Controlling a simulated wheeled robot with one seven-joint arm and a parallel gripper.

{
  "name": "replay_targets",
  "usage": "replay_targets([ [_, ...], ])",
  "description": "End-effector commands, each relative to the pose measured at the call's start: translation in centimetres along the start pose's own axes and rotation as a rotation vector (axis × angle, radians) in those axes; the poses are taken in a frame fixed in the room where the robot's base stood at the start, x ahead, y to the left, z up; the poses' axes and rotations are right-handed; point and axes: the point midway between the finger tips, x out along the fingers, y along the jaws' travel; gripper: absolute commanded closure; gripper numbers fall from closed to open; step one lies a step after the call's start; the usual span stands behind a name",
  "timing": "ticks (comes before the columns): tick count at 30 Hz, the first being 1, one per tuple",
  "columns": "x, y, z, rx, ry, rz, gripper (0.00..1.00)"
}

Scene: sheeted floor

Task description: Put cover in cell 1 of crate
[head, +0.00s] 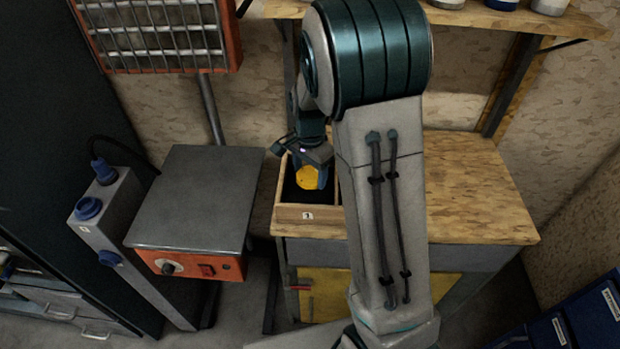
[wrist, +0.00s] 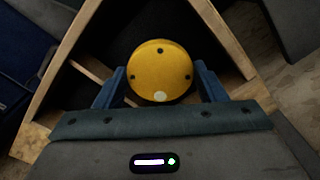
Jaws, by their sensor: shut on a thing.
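The cover is a round yellow disc with small dark holes and one pale spot. It shows between the blue fingers of my gripper (wrist: 160,88) in the wrist view, where the cover (wrist: 160,66) faces the camera. My gripper is shut on it. In the head view the cover (head: 307,178) is seen over the cell of the wooden crate (head: 307,214) marked 1. The crate (wrist: 72,42) also surrounds the cover in the wrist view, with dark cell floor around it. I cannot tell whether the cover touches the crate floor. My arm hides the right part of the crate.
The crate stands at the left end of a wooden workbench (head: 470,195). A grey-topped box with an orange front (head: 195,200) stands left of it. A shelf (head: 500,18) with several containers is above. The bench top at right is clear.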

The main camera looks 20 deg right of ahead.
Motion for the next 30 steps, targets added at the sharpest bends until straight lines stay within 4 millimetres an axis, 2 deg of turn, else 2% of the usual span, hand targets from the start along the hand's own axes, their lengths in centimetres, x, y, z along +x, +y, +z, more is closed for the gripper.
replay_targets([
  [3,1.9,0.2,0.0,0.000,-0.003,0.006,0.65],
  [6,3.0,0.1,0.0,0.000,-0.002,0.004,0.65],
  [19,3.8,0.1,0.0,-0.001,-0.001,0.002,0.65],
  [20,3.7,0.1,0.0,-0.001,-0.001,0.002,0.28],
  [21,3.7,0.1,0.0,-0.001,-0.001,0.002,0.16],
  [22,3.7,0.1,0.0,-0.001,-0.001,0.002,0.14],
  [30,3.6,0.1,0.0,-0.001,-0.001,0.002,0.14],
])
